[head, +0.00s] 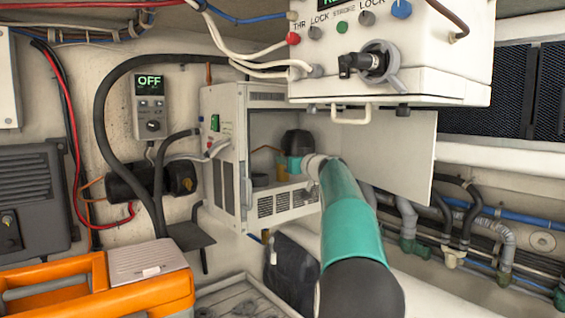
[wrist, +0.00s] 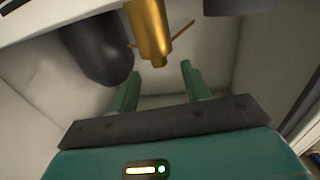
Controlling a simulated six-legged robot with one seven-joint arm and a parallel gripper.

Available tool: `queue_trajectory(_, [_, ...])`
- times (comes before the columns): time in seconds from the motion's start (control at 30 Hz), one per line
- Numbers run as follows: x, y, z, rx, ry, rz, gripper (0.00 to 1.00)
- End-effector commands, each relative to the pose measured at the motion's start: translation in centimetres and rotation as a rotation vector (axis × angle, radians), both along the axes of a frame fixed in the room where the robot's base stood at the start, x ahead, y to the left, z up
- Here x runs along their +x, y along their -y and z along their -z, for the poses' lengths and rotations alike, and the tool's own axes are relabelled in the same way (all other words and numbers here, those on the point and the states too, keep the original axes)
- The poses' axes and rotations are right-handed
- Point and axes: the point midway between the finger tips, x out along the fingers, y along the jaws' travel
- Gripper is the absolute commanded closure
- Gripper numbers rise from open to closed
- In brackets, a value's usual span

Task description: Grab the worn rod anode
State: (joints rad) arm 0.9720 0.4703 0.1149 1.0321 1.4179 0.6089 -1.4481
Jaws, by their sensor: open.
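A brass-gold cylinder with a narrower tip (wrist: 151,30) hangs into the top middle of the wrist view; it may be the rod anode, but I cannot tell for sure. My gripper (wrist: 160,74) is open, with its two green fingers apart and nothing between them. The cylinder's tip lies just beyond the fingertips, roughly in line with the gap. In the head view my arm reaches into the open white cabinet (head: 228,150). The fingers are not clearly visible there, and no anode can be made out.
A dark rounded object (wrist: 97,50) is close left of the cylinder, with a thin copper-coloured strip behind. The cabinet's open door (head: 400,160) stands to the right of my arm. A white control box (head: 400,85) hangs above. An orange toolbox (head: 95,290) stands at lower left.

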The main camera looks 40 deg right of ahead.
Motion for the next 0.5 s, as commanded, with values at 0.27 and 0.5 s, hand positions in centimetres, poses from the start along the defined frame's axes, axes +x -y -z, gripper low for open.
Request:
queue_trajectory(0.27, [2.6, 0.8, 0.0, -0.001, 0.000, 0.001, 0.53])
queue_trajectory(0.5, [2.6, 0.8, 0.0, 0.000, 0.000, 0.001, 0.57])
